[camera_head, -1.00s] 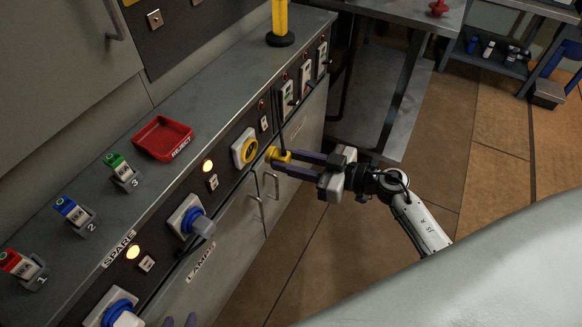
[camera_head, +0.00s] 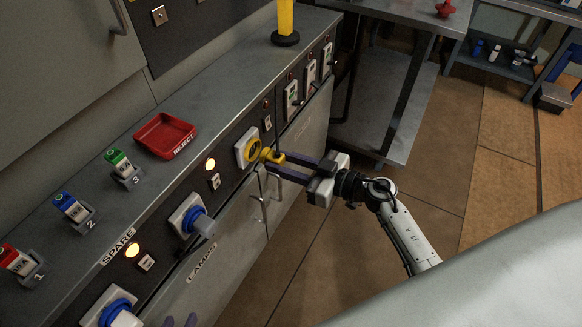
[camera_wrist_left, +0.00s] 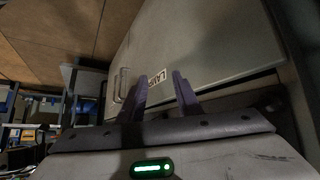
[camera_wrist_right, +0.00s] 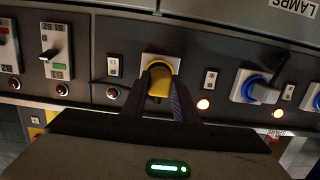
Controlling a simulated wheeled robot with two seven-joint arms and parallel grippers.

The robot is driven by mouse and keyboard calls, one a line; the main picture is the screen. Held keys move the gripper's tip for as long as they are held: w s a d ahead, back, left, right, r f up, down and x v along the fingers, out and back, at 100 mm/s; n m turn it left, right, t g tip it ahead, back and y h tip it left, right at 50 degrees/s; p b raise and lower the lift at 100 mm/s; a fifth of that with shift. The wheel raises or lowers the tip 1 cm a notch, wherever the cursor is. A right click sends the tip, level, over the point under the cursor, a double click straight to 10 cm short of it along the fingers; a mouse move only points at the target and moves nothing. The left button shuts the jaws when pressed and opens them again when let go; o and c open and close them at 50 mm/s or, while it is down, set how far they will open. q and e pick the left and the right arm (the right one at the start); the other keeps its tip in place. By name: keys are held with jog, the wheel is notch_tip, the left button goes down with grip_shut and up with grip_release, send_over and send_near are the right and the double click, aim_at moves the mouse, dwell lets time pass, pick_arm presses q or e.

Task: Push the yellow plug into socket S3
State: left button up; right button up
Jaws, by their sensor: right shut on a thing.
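The yellow plug (camera_head: 270,155) is between the fingers of my right gripper (camera_head: 278,163), which is shut on it. In the right wrist view the plug (camera_wrist_right: 160,84) lies in front of the yellow-ringed socket (camera_wrist_right: 149,62), overlapping it. In the head view its front end is at the face of this white-framed socket (camera_head: 241,146); I cannot tell whether it has entered. No S3 label is readable. My left gripper (camera_head: 180,321) shows only its fingertips at the bottom edge; in the left wrist view its fingers (camera_wrist_left: 161,74) are apart and empty.
Two blue sockets with plugs (camera_head: 202,224) (camera_head: 124,318) lie along the panel, with lit amber lamps (camera_head: 210,164) nearby. Switches (camera_head: 291,99) line the far end. Cabinet handles (camera_head: 258,208) protrude below. A red tray (camera_head: 165,136) and numbered tag holders (camera_head: 122,168) are on top.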

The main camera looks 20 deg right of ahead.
jog(key=shift+b+x, duration=0.3)
jog(key=shift+x, duration=0.75)
jog(key=shift+w+a+r, duration=0.1)
jog(key=shift+w+r, duration=0.1)
jog(key=shift+w, duration=0.05)
jog(key=shift+p, duration=0.45)
dwell(0.6)
jog(key=shift+p, duration=0.45)
dwell(0.6)
jog(key=shift+p, duration=0.4)
